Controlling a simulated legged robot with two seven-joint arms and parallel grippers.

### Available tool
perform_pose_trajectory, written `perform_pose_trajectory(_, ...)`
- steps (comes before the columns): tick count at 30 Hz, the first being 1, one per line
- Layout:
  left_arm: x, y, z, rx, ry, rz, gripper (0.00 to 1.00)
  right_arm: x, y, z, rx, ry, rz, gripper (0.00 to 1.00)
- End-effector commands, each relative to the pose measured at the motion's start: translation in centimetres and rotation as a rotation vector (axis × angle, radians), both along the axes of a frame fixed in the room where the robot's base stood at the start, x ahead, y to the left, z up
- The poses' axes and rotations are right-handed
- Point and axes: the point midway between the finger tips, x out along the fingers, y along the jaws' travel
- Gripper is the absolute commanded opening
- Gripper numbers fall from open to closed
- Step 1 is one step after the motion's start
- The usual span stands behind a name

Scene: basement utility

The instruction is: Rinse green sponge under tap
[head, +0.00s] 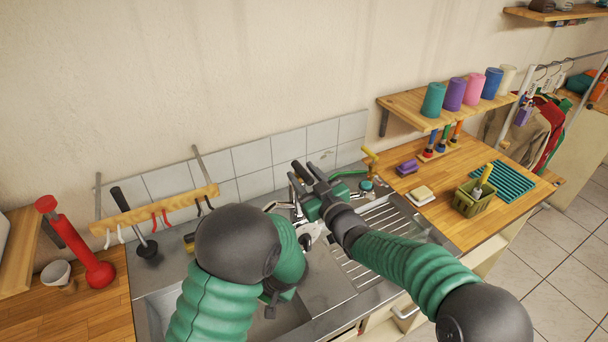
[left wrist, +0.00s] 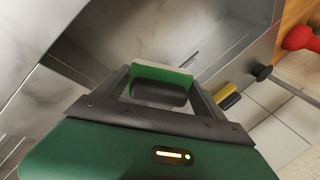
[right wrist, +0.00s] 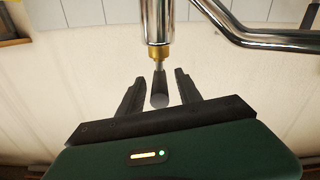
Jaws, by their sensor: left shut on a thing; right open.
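The green sponge (left wrist: 160,73), with a pale edge, sits between the fingers of my left gripper (left wrist: 160,95), which is shut on it over the steel sink. In the head view my left arm hides the sponge and most of that gripper. The chrome tap (right wrist: 155,20) fills the upper middle of the right wrist view, with a brass collar and a dark grey lever tip (right wrist: 159,97). My right gripper (right wrist: 158,92) is open, its fingers on either side of the lever. In the head view my right gripper (head: 307,172) is at the back of the sink.
A ribbed drainboard (head: 350,272) lies right of the basin. A wooden counter (head: 450,165) holds a purple sponge (head: 407,167), a pale block (head: 421,194), and a green caddy (head: 470,203). A hook rail (head: 155,210) and a red plunger (head: 85,255) are at the left.

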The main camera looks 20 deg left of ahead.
Motion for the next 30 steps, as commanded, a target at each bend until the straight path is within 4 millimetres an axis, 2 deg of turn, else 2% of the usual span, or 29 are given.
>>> perform_pose_trajectory(7,0.01,-0.09,0.04,0.001,-0.001,0.000,0.49,0.12,0.03,-0.01,0.001,0.001,0.000,0.41)
perform_pose_trajectory(17,0.03,0.00,-0.01,0.000,0.000,0.000,0.49,0.16,0.09,-0.03,-0.001,0.001,-0.001,0.00)
perform_pose_trajectory(30,0.04,0.00,-0.02,0.000,0.000,0.000,0.49,0.18,0.08,0.00,0.000,0.000,-0.001,0.00)
